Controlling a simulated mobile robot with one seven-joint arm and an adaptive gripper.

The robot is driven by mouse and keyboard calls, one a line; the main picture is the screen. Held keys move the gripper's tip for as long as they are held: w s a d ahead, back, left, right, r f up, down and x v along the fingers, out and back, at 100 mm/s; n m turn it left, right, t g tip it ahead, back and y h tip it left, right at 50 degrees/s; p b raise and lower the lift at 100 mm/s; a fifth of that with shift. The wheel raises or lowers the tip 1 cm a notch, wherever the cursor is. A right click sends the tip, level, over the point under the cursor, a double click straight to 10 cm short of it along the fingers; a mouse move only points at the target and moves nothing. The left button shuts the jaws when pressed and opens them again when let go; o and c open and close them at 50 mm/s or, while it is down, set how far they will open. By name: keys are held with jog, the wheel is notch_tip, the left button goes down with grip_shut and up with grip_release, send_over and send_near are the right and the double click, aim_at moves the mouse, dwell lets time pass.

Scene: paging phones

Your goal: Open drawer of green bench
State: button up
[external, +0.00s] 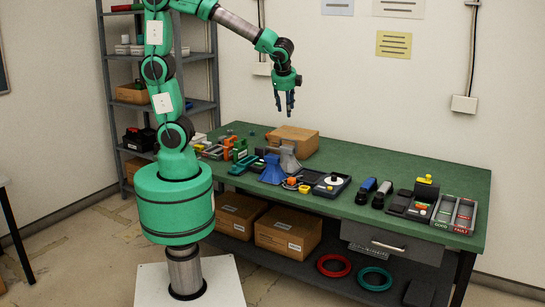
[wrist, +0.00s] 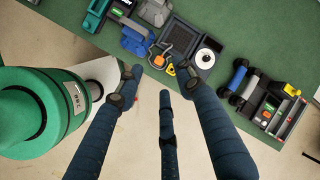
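The green bench (external: 400,170) stands along the wall, and its green top also shows in the wrist view (wrist: 260,30). A grey drawer (external: 392,241) hangs under the right part of the bench, with a light handle (external: 388,246) on its front; it looks closed. The drawer front cannot be made out in the wrist view. My gripper (external: 285,108) is above the bench, left of and well above the drawer, pointing down. Its dark fingers are spread and empty, and they also show in the wrist view (wrist: 160,80).
On the bench top are a cardboard box (external: 292,139), blue and grey stands (external: 272,170), a black tray with a white disc (external: 331,185), two handsets (external: 374,190) and a sorting tray (external: 454,214). Boxes (external: 288,230) and rings (external: 333,265) lie on the lower shelf. Floor before the bench is clear.

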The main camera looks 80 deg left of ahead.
jog(key=w+d+f+m+t+y+p, duration=0.2)
jog(key=w+d+f+m+t+y, duration=0.35)
jog(key=w+d+f+m, duration=1.55)
jog(key=w+d+f+m+t+p, duration=0.1)
jog(key=w+d+f+m+t, duration=0.2)
jog(key=d+f+m, duration=0.6)
jog(key=m+t+h, duration=0.4)
jog(key=m, duration=0.3)
send_near(387, 246)
jog(key=v, duration=0.5)
jog(key=shift+a+r+p, duration=0.1)
jog(key=shift+a+p, duration=0.1)
jog(key=shift+p, duration=0.25)
jog(key=shift+w+a, duration=0.1)
jog(key=shift+w, duration=0.05)
jog(key=b+x, duration=0.1)
jog(key=x, duration=1.2)
jog(key=shift+w, duration=0.25)
